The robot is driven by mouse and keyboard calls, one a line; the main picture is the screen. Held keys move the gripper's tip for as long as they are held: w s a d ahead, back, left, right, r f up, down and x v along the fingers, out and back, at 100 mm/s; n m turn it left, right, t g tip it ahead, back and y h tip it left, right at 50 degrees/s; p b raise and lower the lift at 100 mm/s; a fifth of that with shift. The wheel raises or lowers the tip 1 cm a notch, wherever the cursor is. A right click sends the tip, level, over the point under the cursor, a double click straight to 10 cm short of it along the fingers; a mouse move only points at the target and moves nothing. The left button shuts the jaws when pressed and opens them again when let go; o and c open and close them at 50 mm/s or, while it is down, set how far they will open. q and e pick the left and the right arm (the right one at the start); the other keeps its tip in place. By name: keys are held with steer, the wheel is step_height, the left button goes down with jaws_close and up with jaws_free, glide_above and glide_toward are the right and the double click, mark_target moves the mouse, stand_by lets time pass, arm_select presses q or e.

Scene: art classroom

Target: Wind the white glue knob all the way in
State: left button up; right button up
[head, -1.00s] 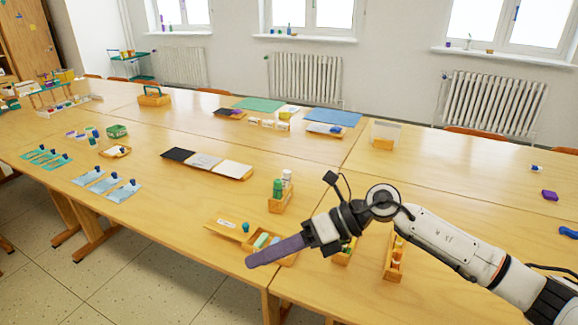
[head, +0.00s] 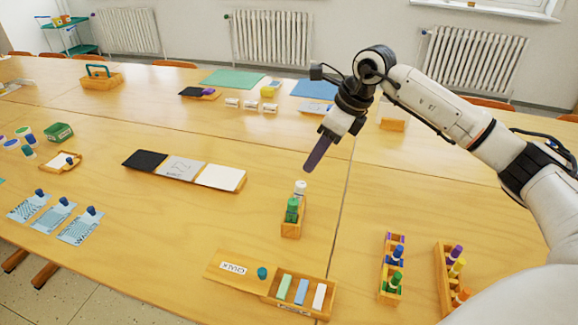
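A white glue stick (head: 300,188) stands upright in a small wooden holder (head: 291,230) near the middle of the table. A green glue stick (head: 292,210) stands in front of it in the same holder. My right gripper (head: 308,168) is above and just behind the white stick, its purple fingers pointing down and slightly left. The fingers overlap from this side, so I cannot tell whether they are open or shut. They seem apart from the stick. My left gripper is not in view.
An open chalk box (head: 268,306) lies at the front edge, its lid (head: 222,259) beside it. Wooden holders with markers (head: 396,256) stand to the right. Black, grey and white sheets (head: 220,178) lie to the left.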

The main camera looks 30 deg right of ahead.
mark_target(301, 184)
steer(key=x, duration=0.5)
steer(key=s+x, duration=0.1)
steer(key=x, duration=0.2)
steer(key=shift+a+f+p, duration=0.1)
steer(key=shift+a+p, duration=0.05)
steer(key=shift+p, duration=0.25)
steer(key=shift+w+a+f, duration=0.1)
steer(key=shift+w+f, duration=0.15)
steer(key=shift+f, duration=0.2)
steer(key=c, duration=1)
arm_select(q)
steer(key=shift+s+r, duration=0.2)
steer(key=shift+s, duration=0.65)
arm_select(e)
jaws_close()
